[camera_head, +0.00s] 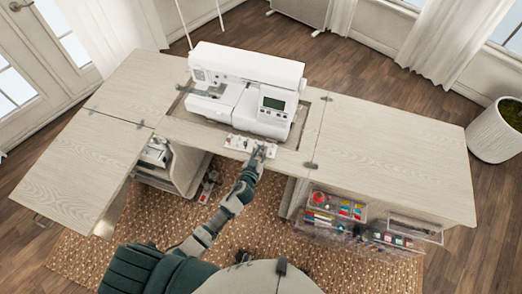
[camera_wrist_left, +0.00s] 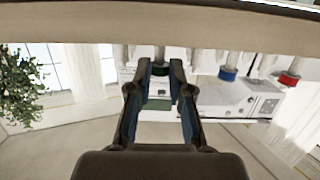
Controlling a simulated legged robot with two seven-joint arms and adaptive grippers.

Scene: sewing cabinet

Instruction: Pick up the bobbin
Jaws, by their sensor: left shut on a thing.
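My left gripper (camera_head: 261,153) is at the right end of a small white bobbin rack (camera_head: 237,142) on the cabinet's front edge, before the sewing machine (camera_head: 248,88). In the left wrist view my left gripper (camera_wrist_left: 160,66) has its fingertips shut on a green bobbin (camera_wrist_left: 160,70), which the fingers partly hide. Blue (camera_wrist_left: 228,74) and red (camera_wrist_left: 289,78) bobbins sit apart to the right, by pale pegs. I cannot tell whether the green bobbin is clear of its peg. My right gripper is not in view.
The cabinet top (camera_head: 385,145) is clear to the right, and the left leaf (camera_head: 80,165) is bare. Clear boxes of sewing supplies (camera_head: 335,212) hang at the front right. An open compartment (camera_head: 172,168) lies below left. A planter (camera_head: 497,132) stands far right.

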